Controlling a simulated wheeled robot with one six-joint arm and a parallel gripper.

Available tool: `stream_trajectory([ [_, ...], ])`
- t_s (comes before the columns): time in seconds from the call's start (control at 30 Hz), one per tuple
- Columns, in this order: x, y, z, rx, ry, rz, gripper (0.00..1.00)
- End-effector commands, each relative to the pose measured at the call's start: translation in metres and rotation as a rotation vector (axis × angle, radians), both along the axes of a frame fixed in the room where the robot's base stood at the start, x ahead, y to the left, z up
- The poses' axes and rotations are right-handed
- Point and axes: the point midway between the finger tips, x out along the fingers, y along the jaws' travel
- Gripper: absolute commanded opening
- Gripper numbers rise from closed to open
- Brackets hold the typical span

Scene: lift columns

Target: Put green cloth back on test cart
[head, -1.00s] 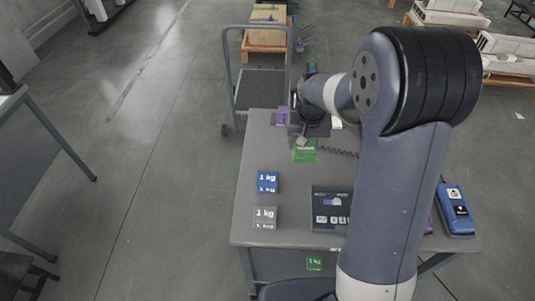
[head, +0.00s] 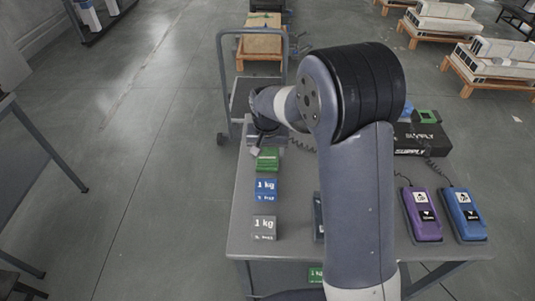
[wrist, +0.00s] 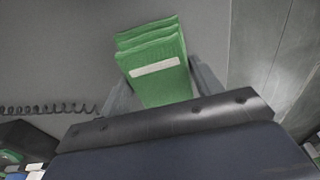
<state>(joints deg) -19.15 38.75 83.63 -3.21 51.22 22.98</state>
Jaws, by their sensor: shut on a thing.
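The green cloth (head: 267,159), a folded stack with a pale label, shows at the far left of the grey-topped cart (head: 247,211). It fills the upper middle of the wrist view (wrist: 158,62). My gripper (head: 262,143) is shut on the cloth, which shows between the grey fingers in the wrist view (wrist: 163,88). The cloth is over the cart top near its left edge. I cannot tell whether it touches the top. My arm hides part of the cart's middle.
A blue 1 kg block (head: 266,188) and a grey 1 kg block (head: 264,227) stand nearer on the left side. A purple device (head: 422,214), a blue device (head: 462,213) and a black supply box (head: 418,139) are on the right. A platform trolley (head: 222,95) stands behind.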

Motion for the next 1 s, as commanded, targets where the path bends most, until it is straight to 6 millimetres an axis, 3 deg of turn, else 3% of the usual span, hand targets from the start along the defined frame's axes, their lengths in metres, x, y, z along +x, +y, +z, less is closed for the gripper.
stream_trajectory([
  [0.1, -0.0003, -0.0003, -0.0113, -0.001, 0.001, 0.000, 0.36],
  [0.43, -0.0001, -0.0002, -0.0154, 0.000, 0.000, 0.000, 0.36],
  [0.47, -0.0001, -0.0001, -0.0139, 0.000, 0.000, 0.000, 0.64],
  [0.5, -0.0002, -0.0002, -0.0136, 0.000, 0.000, 0.000, 0.67],
  [0.7, -0.0002, -0.0001, -0.0135, 0.000, 0.000, 0.000, 0.83],
  [1.0, 0.0000, -0.0001, -0.0097, 0.000, 0.000, 0.000, 0.83],
])
